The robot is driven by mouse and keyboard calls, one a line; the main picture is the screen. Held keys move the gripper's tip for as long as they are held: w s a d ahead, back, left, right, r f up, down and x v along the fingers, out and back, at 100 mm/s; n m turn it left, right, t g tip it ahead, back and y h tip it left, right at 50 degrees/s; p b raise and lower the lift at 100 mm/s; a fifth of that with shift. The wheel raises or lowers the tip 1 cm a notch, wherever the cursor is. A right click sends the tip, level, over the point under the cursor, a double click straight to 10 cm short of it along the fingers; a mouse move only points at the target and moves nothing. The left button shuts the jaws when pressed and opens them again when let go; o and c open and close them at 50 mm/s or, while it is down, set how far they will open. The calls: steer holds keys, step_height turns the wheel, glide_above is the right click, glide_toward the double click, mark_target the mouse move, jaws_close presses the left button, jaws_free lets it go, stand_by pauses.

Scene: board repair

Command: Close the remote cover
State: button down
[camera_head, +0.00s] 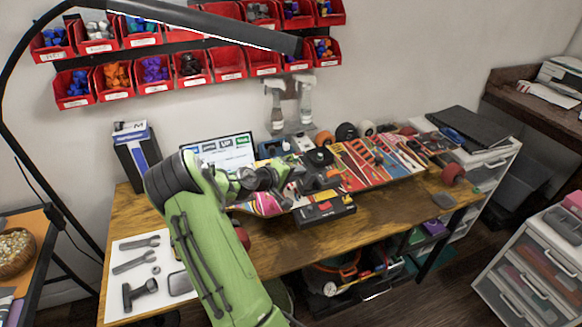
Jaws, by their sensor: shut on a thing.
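A dark box-like device (325,210) with red marks on its front edge lies at the front of the wooden workbench; I cannot tell whether it is the remote. I cannot make out the remote or its cover for certain. My gripper (296,180) is at the end of my green arm, low over the middle of the bench, behind and left of the dark device. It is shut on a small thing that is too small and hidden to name. My arm covers part of the bench's left side.
A laptop (222,152) stands behind my arm. A white sheet with wrenches (127,245) lies at the left. A lamp arm (215,22) crosses above, before red bins (228,62). The bench's front right (400,208) is fairly clear.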

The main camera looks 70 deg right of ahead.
mark_target(308, 172)
steer(key=s+t+y+p, duration=0.1)
steer(key=d+m+t+y+p, duration=0.1)
steer(key=y, duration=0.1)
steer(key=shift+s+d+r, duration=0.3)
steer(key=shift+s+r, duration=0.05)
steer(key=shift+s+d+f+m+t+y+p, duration=0.25)
steer(key=shift+s+d+t+y+p, duration=0.3)
steer(key=shift+t+y+p, duration=0.3)
steer(key=t+y, duration=0.1)
steer(key=s+d+f+t+y+p, duration=0.1)
steer(key=shift+m+y, duration=0.35)
steer(key=shift+s+d+f+t+y, duration=0.15)
steer(key=shift+f+t+y, duration=0.2)
steer(key=shift+t, duration=0.2)
